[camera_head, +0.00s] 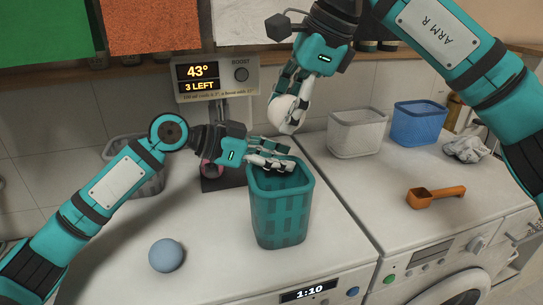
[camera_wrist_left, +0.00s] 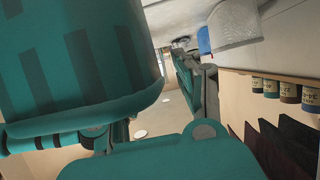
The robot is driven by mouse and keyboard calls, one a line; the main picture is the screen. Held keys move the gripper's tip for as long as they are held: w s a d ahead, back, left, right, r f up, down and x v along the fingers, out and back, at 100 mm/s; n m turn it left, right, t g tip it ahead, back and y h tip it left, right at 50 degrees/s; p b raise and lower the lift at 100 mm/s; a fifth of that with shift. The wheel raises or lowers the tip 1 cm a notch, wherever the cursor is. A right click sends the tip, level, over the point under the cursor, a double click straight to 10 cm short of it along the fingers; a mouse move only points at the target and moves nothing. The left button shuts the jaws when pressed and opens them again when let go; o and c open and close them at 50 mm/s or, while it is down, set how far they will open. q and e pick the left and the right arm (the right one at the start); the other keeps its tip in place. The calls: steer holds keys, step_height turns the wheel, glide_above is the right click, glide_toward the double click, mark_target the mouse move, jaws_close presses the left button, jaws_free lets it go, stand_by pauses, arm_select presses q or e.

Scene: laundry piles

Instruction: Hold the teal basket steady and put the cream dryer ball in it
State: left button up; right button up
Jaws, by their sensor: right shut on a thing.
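The teal basket (camera_head: 281,213) stands upright on the left white machine, and its near wall fills the upper left of the left wrist view (camera_wrist_left: 75,55). My left gripper (camera_head: 280,157) is at the basket's back-left rim; how far its fingers are closed, and whether they pinch the rim, is not clear. My right gripper (camera_head: 292,104) is shut on the cream dryer ball (camera_head: 284,111). It holds the ball in the air above the basket's rim, toward the back. The basket's inside floor is hidden.
A blue ball (camera_head: 166,255) lies at the left front. A grey basket (camera_head: 150,178) is behind my left arm. A display stand (camera_head: 218,79) is at the back. White (camera_head: 357,134) and blue baskets (camera_head: 417,123), an orange scoop (camera_head: 434,196) and a grey cloth (camera_head: 467,149) are right.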

arm_select(q)
steer(key=shift+c, duration=0.3)
jaws_close()
arm_select(e)
steer(key=shift+s+d+r, duration=0.1)
steer(key=shift+d+r, duration=0.2)
steer(key=shift+d, duration=0.1)
step_height(320, 180, down, 6)
stand_by(0.4)
steer(key=o, duration=1.2)
steer(key=shift+c, duration=0.2)
